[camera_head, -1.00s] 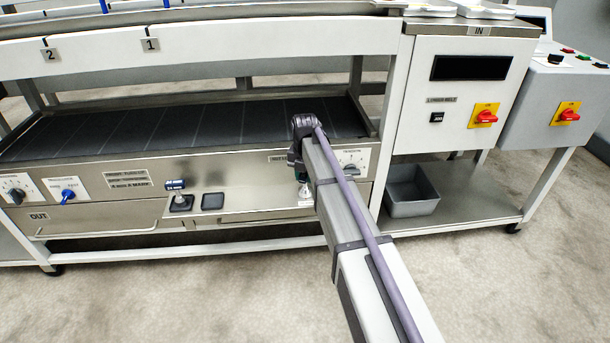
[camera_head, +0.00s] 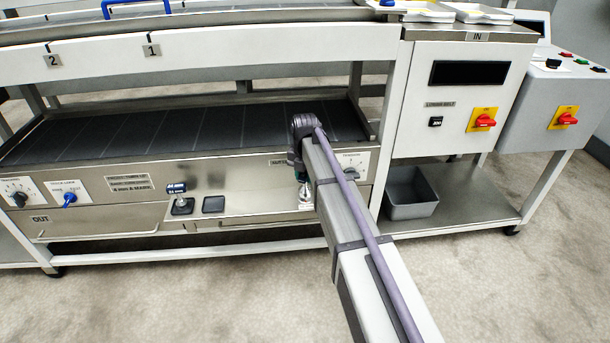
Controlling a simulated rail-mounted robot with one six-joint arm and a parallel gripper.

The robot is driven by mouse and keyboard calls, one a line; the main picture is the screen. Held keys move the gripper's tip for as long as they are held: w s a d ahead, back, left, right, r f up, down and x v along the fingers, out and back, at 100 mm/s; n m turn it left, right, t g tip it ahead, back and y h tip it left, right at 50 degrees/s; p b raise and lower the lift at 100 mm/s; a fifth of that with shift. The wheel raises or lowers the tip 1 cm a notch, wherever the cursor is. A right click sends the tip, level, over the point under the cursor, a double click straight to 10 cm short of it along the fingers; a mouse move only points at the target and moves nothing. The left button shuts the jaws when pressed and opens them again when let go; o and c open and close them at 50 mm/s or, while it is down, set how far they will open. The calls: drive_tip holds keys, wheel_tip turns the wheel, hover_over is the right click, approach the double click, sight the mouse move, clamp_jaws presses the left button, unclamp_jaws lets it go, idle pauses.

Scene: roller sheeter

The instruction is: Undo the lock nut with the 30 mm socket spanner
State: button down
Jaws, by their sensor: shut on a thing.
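My gripper (camera_head: 301,172) is at the right part of the lower front panel, below the belt's front edge. It is shut on a socket spanner (camera_head: 303,179), of which only a dark green bit shows; my wrist and arm hide most of it. A silver, nut-like part (camera_head: 305,195) shows just below the spanner against the panel. I cannot tell whether the socket sits on the lock nut. Another spanner with a blue top (camera_head: 176,188) stands upright in a black square holder (camera_head: 182,208). A second black square holder (camera_head: 213,204) beside it is empty.
The dark lower belt (camera_head: 180,130) lies behind the panel. A tensioner dial plate (camera_head: 353,163) is just right of my wrist. A grey bin (camera_head: 411,195) stands on the shelf at right. The floor in front is clear.

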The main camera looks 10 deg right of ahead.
drive_tip(key=shift+r+p, duration=0.45)
drive_tip(key=shift+r, duration=0.2)
drive_tip(key=shift+r, duration=0.1)
wheel_tip(320, 180, up, 5)
drive_tip(key=p, duration=0.5)
